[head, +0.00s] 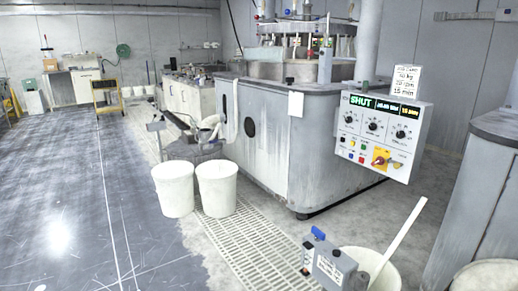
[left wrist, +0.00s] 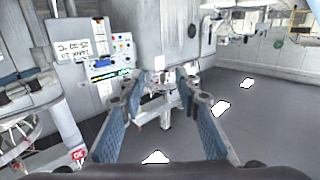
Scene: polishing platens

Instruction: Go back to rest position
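My left gripper (left wrist: 163,100) shows in the left wrist view, with its two blue-padded fingers spread apart and nothing held between them. That view looks upside down. Neither gripper is visible in the head view, and my right gripper is in no view. The polishing machine (head: 268,135) stands at the centre of the head view. Its control panel (head: 380,135) has knobs, a yellow and red switch and a display reading SHUT. The panel also shows in the left wrist view (left wrist: 110,50), beyond the fingers.
Two white buckets (head: 173,188) (head: 216,188) stand beside the machine, by a floor grating (head: 240,235). A grey box (head: 335,265) and a white bin with a stick (head: 375,265) are at the front. Another grey cabinet (head: 480,200) stands right. The left floor is open.

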